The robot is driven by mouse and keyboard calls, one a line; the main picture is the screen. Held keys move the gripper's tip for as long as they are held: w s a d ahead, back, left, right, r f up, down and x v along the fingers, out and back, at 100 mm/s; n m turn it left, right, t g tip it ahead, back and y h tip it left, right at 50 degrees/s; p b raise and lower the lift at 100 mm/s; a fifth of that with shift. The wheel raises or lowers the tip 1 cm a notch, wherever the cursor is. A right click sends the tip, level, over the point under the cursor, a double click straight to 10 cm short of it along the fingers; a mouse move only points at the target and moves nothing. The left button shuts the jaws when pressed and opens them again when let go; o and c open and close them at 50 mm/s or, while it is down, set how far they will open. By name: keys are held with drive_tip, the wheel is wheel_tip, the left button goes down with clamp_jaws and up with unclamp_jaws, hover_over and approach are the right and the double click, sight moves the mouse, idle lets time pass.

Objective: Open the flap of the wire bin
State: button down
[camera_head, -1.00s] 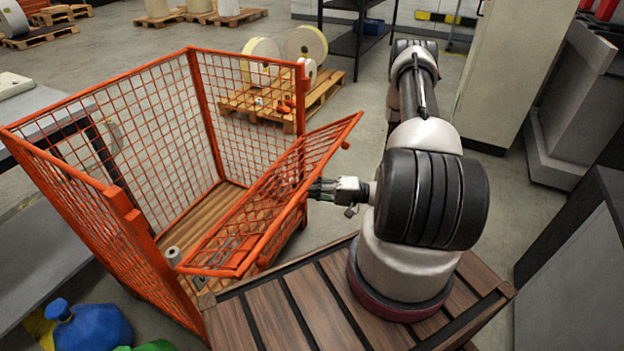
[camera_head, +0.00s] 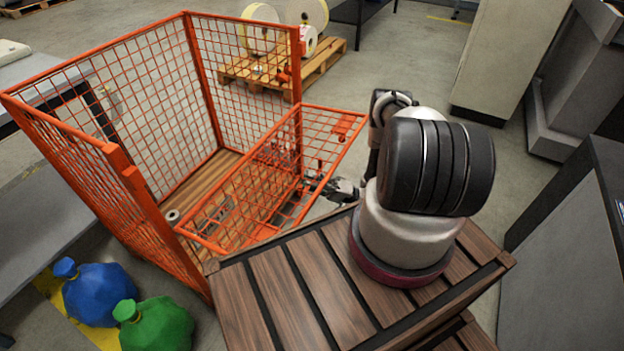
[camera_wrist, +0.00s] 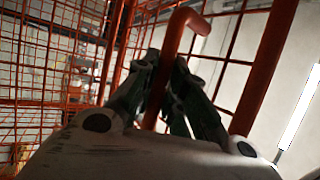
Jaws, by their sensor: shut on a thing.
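The orange wire bin (camera_head: 134,184) stands left of my arm, with tall mesh walls and a wooden floor. Its flap (camera_head: 346,129), an orange mesh frame on the side facing me, is tilted outward, away from upright. My gripper (camera_head: 314,184) is at the flap's outer part, seen partly through the mesh. In the wrist view my gripper (camera_wrist: 163,80) is shut around a bent orange handle bar (camera_wrist: 184,28) whose upper end sticks out above the fingers. The fingertips are dark and the exact contact is hard to see.
A wooden slatted platform (camera_head: 300,290) lies in front. Blue (camera_head: 95,292) and green (camera_head: 157,325) sacks lie on the floor at the lower left. A pallet with rolls (camera_head: 325,62) stands behind the bin. A grey cabinet (camera_head: 570,250) is at the right.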

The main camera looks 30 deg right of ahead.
drive_tip(key=c, duration=1.5)
unclamp_jaws()
drive_tip(key=shift+o, duration=0.2)
drive_tip(key=shift+r, duration=0.15)
wheel_tip(320, 180, up, 10)
drive_tip(key=shift+f, duration=0.1)
drive_tip(key=shift+s+d+f, duration=0.3)
drive_tip(key=shift+d+f, duration=0.65)
drive_tip(key=shift+f, duration=0.2)
drive_tip(key=shift+s+d+f, duration=0.3)
drive_tip(key=shift+d+f, duration=0.65)
drive_tip(key=shift+f, duration=0.15)
drive_tip(key=shift+s+d+f, duration=0.3)
drive_tip(key=shift+d+f, duration=0.65)
drive_tip(key=shift+f, duration=0.2)
